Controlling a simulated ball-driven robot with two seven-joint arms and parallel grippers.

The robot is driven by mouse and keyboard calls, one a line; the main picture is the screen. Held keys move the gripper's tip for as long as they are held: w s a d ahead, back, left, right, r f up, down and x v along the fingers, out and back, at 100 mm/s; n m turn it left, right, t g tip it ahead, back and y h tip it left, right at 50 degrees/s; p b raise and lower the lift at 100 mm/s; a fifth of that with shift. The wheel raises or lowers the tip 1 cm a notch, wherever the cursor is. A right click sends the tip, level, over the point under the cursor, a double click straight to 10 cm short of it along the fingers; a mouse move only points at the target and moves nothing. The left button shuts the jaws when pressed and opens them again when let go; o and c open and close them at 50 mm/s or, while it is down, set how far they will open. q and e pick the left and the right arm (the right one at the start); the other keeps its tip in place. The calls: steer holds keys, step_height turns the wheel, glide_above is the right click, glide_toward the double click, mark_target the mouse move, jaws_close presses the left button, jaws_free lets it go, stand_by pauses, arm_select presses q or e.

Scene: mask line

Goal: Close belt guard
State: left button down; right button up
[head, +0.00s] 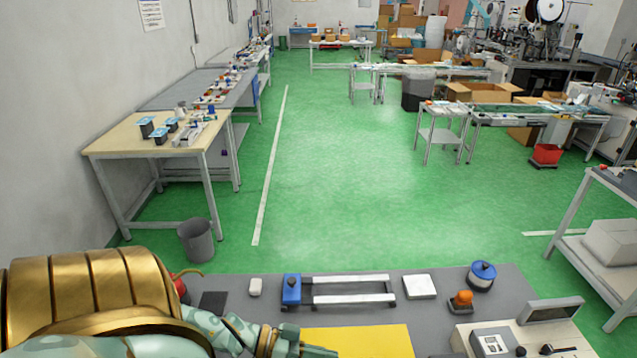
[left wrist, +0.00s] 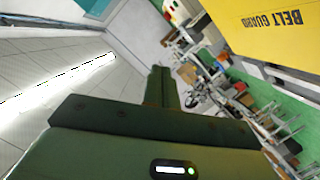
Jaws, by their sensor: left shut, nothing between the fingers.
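The belt guard is a yellow panel (head: 365,342) at the bottom edge of the head view, cut off by the frame. In the left wrist view its face (left wrist: 245,22), lettered "BELT GUARD", fills the upper right corner. I cannot tell its exact tilt. My left gripper (head: 318,351) is at the bottom of the head view, just left of the yellow panel in the picture. Its fingers (left wrist: 160,80) show shut and empty in the left wrist view, apart from the panel in that picture. I cannot tell whether it touches the panel elsewhere. My right gripper is not in view.
A grey bench (head: 440,284) lies in front of me. It carries a white-railed frame (head: 350,299), a blue box (head: 291,291), a white block (head: 420,287), an orange knob (head: 461,299) and a blue-topped cylinder (head: 482,275). A control panel (head: 535,340) stands at the lower right.

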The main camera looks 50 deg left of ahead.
arm_select(q)
steer(key=s+d+f+m+b, duration=0.1)
steer(key=d+f+m+b, duration=0.1)
steer(key=f, duration=0.3)
steer(key=s+d+f+m+t+y+b, duration=0.1)
steer(key=s+d+f+m+b, duration=0.1)
steer(key=f, duration=0.3)
steer(key=s+d+f+m+y+b, duration=0.1)
steer(key=f+m+b, duration=0.1)
steer(key=f, duration=0.4)
steer(key=shift+s+d+t+b, duration=0.3)
steer(key=shift+d+b, duration=0.1)
steer(key=shift+b, duration=0.15)
steer(key=shift+f+m+b, duration=0.6)
steer(key=shift+f, duration=0.25)
steer(key=shift+s, duration=0.1)
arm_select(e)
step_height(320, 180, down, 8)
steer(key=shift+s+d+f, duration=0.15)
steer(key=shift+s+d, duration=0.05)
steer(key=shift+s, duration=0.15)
arm_select(q)
steer(key=shift+s+f, duration=0.1)
